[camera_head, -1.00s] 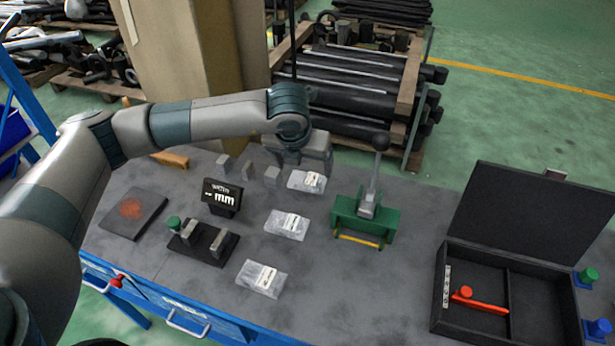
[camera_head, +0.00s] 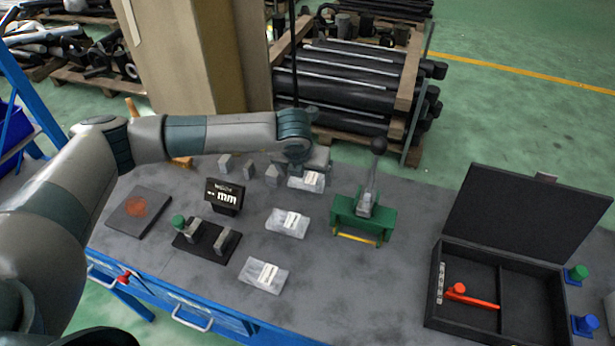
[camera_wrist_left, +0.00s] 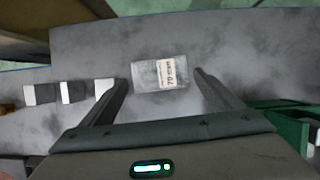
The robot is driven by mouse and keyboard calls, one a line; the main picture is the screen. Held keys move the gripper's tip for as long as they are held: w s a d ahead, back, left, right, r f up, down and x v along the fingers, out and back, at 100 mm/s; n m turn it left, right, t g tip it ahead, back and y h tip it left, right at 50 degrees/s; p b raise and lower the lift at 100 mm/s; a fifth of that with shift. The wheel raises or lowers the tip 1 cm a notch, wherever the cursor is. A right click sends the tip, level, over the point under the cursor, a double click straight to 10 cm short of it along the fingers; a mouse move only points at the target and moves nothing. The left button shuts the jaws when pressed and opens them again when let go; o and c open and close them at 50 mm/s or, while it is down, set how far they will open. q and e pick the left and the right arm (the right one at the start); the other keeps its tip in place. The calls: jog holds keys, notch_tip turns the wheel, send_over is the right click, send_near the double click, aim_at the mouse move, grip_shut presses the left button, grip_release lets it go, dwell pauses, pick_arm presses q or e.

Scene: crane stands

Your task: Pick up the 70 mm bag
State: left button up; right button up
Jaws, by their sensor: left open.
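The 70 mm bag (camera_head: 307,182) is a clear flat bag with a white label, the farthest of three bags on the grey bench. In the left wrist view the 70 mm bag (camera_wrist_left: 147,75) lies flat, and its label reads 70 mm. My left gripper (camera_head: 317,160) is just behind and above it in the head view. In the left wrist view my left gripper (camera_wrist_left: 161,82) is open, one finger on each side of the bag, with gaps between. The fingertips are mostly hidden in the head view. My right gripper is out of view.
Two more bags lie nearer, a middle bag (camera_head: 288,223) and a front bag (camera_head: 263,275). A green lever press (camera_head: 362,215) stands close on the right. Small grey blocks (camera_head: 249,169) stand left of the gripper. An open black case (camera_head: 487,246) lies at the right.

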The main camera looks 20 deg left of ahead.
aim_at(307, 181)
pick_arm(q)
jog(key=shift+p+x, duration=0.4)
jog(key=shift+x, duration=0.5)
jog(key=shift+w+f, duration=0.15)
jog(key=shift+f, duration=0.3)
jog(key=c, duration=0.9)
jog(key=shift+c, duration=0.4)
jog(key=shift+a+r, duration=0.1)
jog(key=shift+r, duration=0.05)
